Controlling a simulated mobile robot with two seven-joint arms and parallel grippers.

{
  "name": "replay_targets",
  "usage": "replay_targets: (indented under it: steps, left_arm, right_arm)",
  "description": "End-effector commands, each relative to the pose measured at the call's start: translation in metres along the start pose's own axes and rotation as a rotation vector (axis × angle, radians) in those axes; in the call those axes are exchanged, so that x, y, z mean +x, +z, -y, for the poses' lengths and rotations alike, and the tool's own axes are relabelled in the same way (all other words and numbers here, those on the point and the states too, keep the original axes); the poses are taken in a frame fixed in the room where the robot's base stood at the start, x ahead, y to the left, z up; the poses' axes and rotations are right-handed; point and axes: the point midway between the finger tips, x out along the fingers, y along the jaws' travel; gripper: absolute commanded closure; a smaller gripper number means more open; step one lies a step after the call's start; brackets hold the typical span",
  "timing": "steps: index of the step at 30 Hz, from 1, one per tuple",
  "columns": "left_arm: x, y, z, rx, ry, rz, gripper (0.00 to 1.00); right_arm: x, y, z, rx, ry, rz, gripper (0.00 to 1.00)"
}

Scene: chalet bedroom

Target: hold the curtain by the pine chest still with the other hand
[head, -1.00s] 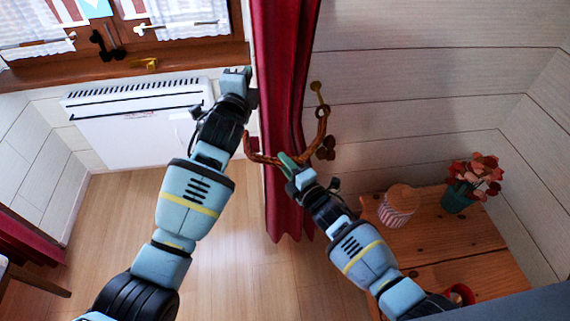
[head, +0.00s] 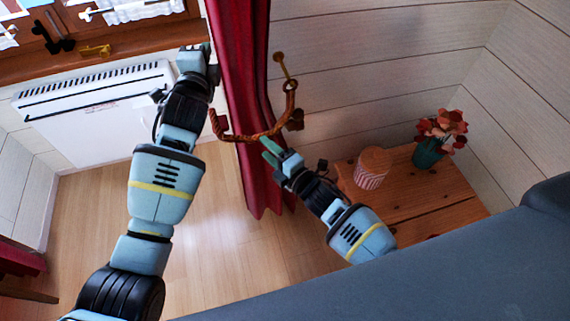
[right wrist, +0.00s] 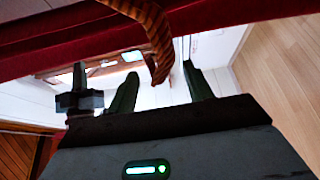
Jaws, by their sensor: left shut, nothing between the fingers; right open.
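The red curtain (head: 237,50) hangs down the middle of the head view, left of the pine chest (head: 445,192). A brown rope tieback (head: 240,137) loops across its front and up to a brass wall hook (head: 281,64). My left gripper (head: 194,52) is shut and empty beside the curtain's left edge; I cannot tell whether it touches the cloth. My right gripper (head: 268,150) is open just below the rope, in front of the curtain. In the right wrist view, the rope (right wrist: 157,45) hangs near the gap between the open fingers (right wrist: 160,92), with red cloth (right wrist: 65,55) beyond.
A striped jar (head: 371,170) and a teal pot of red flowers (head: 428,152) stand on the chest. A white heater (head: 100,105) is under the window on the left. The wooden floor (head: 205,240) between heater and curtain is clear.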

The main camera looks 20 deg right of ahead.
Motion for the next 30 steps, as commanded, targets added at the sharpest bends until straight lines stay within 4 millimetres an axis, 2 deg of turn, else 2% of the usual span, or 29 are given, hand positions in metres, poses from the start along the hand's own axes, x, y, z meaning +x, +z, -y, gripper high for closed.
replay_targets:
  steps: [1,6,12,17,30]
  left_arm:
    - [0.0,-0.013,0.006,-0.005,-0.013,-0.022,1.0]
    - [0.0,-0.013,0.006,-0.005,-0.013,-0.022,1.0]
    - [0.0,-0.013,0.006,-0.005,-0.013,-0.022,1.0]
    - [0.0,-0.013,0.006,-0.005,-0.013,-0.022,1.0]
    - [0.0,-0.013,0.006,-0.005,-0.013,-0.022,1.0]
  right_arm:
    - [-0.009,-0.001,0.0,-0.002,0.0,-0.002,0.49]
    - [-0.038,-0.001,-0.001,-0.003,0.0,-0.001,0.49]
    - [-0.059,-0.002,-0.001,-0.002,0.0,-0.001,0.49]
    - [-0.065,-0.002,-0.001,-0.002,0.001,-0.001,0.49]
    - [-0.065,-0.002,-0.001,-0.002,0.001,-0.001,0.49]
